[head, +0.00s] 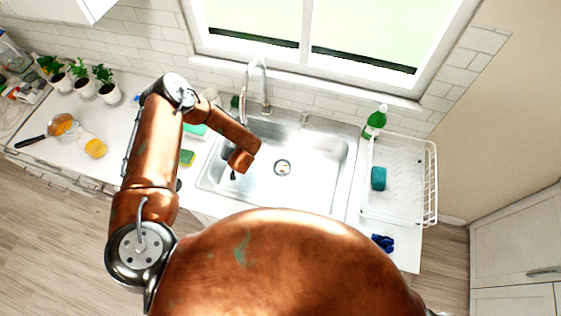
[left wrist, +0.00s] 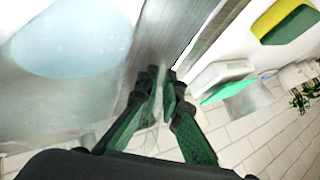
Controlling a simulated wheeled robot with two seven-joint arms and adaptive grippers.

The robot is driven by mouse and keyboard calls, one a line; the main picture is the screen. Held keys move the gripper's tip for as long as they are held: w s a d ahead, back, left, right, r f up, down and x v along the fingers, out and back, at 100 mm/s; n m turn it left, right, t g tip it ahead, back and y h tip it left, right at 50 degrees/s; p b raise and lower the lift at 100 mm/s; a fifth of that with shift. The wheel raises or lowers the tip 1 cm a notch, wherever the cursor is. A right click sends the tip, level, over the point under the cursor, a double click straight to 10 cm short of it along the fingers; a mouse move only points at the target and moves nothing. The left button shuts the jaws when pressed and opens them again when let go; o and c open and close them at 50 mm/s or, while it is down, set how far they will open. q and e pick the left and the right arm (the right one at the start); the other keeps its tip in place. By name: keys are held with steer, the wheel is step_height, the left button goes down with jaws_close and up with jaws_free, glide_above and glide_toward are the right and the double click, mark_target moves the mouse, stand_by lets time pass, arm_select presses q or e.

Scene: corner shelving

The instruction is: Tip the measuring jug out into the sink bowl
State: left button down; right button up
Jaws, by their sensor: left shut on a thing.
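My left arm reaches over the sink bowl (head: 310,180), a steel basin with a drain near its middle. In the head view my forearm hides the left gripper and what it holds. In the left wrist view the left gripper (left wrist: 160,78) has its green-padded fingers close together, shut on a clear, hard-to-see part of the measuring jug. A large pale-blue rounded area (left wrist: 75,38) at upper left looks like part of the see-through jug, but its outline, tilt and contents are unclear. My right gripper is not in view.
A tall faucet (head: 265,85) stands behind the bowl. A white dish rack (head: 400,200) and green bottle (head: 375,122) are at its right. A yellow-green sponge (head: 187,158) lies at its left.

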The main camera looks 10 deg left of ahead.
arm_select(q)
steer(key=r, duration=0.1)
steer(key=d+r+y, duration=0.1)
steer(key=r, duration=0.1)
steer(key=d+r+y, duration=0.1)
steer(key=shift+w+d+r+m, duration=0.1)
steer(key=shift+w+r+m, duration=0.2)
steer(key=shift+m, duration=0.1)
steer(key=shift+d+r+m+t+y, duration=0.15)
steer(key=shift+d+r+y, duration=0.15)
steer(key=shift+r+y, duration=0.3)
steer(key=shift+d+r+m+t+y, duration=0.15)
steer(key=shift+d+r+y, duration=0.2)
steer(key=shift+r, duration=0.45)
steer(key=shift+r, duration=0.2)
steer(key=shift+d+r+y, duration=0.25)
steer(key=shift+r+y, duration=0.15)
steer(key=shift+y, duration=0.05)
steer(key=shift+d+r+m+y, duration=0.3)
steer(key=shift+d+r, duration=0.05)
steer(key=shift+r, duration=0.2)
steer(key=shift+d+r+m+y+b, duration=0.3)
steer(key=shift+d+r+m+y, duration=0.1)
steer(key=shift+d+r+y, duration=0.55)
steer(key=shift+w+d+r+t, duration=0.1)
steer(key=shift+r+t, duration=0.05)
steer(key=shift+t, duration=0.15)
